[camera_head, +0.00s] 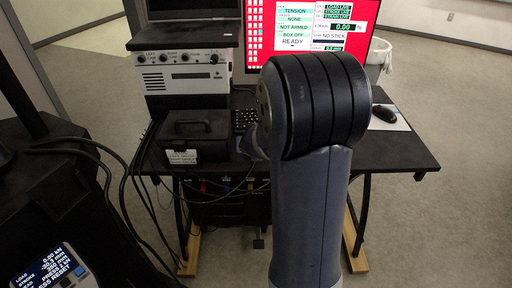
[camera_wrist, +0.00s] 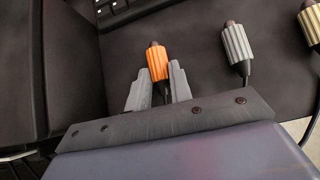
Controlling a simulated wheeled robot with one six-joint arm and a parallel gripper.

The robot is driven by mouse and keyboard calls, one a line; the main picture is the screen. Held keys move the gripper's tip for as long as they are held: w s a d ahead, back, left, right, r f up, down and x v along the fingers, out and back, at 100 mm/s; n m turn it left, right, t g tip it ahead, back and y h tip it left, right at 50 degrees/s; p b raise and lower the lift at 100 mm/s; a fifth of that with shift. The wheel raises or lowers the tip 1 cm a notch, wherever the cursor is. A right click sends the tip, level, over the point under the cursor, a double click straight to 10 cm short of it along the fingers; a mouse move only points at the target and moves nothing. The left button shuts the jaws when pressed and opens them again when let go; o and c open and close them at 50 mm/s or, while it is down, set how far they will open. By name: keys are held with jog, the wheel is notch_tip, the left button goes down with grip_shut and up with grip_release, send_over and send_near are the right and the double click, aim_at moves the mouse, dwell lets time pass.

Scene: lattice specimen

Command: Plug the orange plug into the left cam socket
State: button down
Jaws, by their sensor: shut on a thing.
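The orange plug (camera_wrist: 157,61) is a ribbed cylinder with a dark tip, in the middle of the wrist view. My gripper (camera_wrist: 158,72) has its two grey fingers on either side of its lower part and is shut on it. A dark cable shows below the plug between the fingers. The plug's tip points away from my gripper, over a dark surface. In the head view my arm hides the gripper and the plug.
A grey ribbed plug (camera_wrist: 238,46) and a tan one (camera_wrist: 311,22) lie to the right. A keyboard (camera_wrist: 122,10) is at the top. On the black desk (camera_head: 406,150) stand a grey instrument (camera_head: 186,78), a black box (camera_head: 194,135), a monitor (camera_head: 374,20) and a mouse (camera_head: 384,113). Cables hang at left.

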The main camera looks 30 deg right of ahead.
jog(key=shift+r+p, duration=2.4)
jog(key=shift+r, duration=0.05)
jog(key=shift+f, duration=0.1)
